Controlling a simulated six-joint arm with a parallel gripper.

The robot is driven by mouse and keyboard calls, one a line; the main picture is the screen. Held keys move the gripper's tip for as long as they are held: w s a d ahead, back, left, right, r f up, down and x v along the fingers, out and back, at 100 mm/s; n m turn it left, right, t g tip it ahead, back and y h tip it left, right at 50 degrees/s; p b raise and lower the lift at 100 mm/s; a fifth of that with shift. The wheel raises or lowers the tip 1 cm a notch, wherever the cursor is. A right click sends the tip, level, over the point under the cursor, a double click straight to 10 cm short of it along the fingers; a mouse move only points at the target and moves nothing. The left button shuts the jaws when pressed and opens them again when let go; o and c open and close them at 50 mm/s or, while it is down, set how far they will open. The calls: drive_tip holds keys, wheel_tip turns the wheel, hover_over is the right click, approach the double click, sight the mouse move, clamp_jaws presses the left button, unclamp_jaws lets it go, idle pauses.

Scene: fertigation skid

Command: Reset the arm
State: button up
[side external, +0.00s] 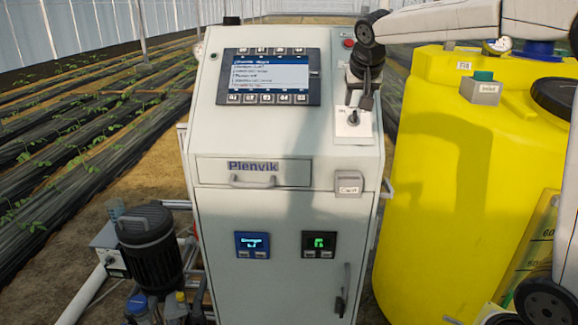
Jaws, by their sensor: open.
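My gripper (358,101) is dark and points down in front of the upper right of the grey cabinet (290,200). Its fingers are open, and I see nothing held between them. The fingertips are just above a small metal switch (353,118) on a white plate (345,129). I cannot tell whether they touch the switch. My arm comes in from the upper right, over the yellow tank.
The cabinet has a lit screen (268,76), a red button (348,43), a drawer handle (252,182) and two small displays. A yellow tank (440,190) stands close on the right. A black pump motor (148,245) stands on the left. Plant rows lie behind.

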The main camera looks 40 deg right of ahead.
drive_tip(key=s+a+f+n+y, duration=0.1)
drive_tip(key=s+a+f+n, duration=0.1)
drive_tip(key=s+a+f, duration=0.2)
drive_tip(key=s+a+f+n+g+y, duration=0.1)
drive_tip(key=s+a+f+n, duration=0.2)
drive_tip(key=f, duration=1)
drive_tip(key=s+a+f+n+g+y, duration=0.1)
drive_tip(key=s+a+f+n+y, duration=0.1)
drive_tip(key=s+a+f, duration=0.5)
drive_tip(key=s+f+n, duration=0.1)
drive_tip(key=s+f, duration=0.1)
drive_tip(key=s, duration=0.1)
drive_tip(key=shift+s+a, duration=0.15)
drive_tip(key=shift+s, duration=0.15)
